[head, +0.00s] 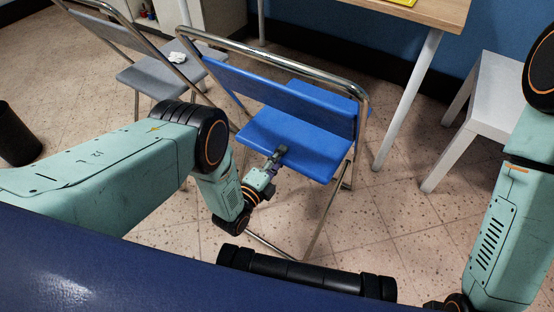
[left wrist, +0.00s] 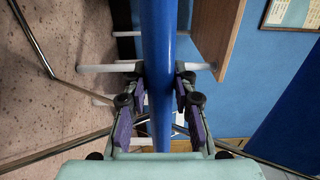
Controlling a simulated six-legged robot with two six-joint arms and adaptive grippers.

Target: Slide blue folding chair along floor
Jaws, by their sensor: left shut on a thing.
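The blue folding chair (head: 322,150) stands unfolded on the tiled floor in the middle of the head view, with a blue seat, a blue backrest and a metal tube frame. My left gripper (head: 278,156) is at the near edge of its seat. In the left wrist view the blue panel edge (left wrist: 158,45) runs between the two purple fingers of my left gripper (left wrist: 158,105), which are shut on it. The fingertips are small and partly hidden in the head view. My right arm shows at the right edge; its gripper is out of view.
A grey folding chair (head: 155,80) with a crumpled white item (head: 177,57) stands at left. A black bin (head: 16,135) is at far left. A wooden-top table (head: 430,12) is behind, and a white stool (head: 492,95) is at right. Speckled floor (head: 400,210) is clear between chair and stool.

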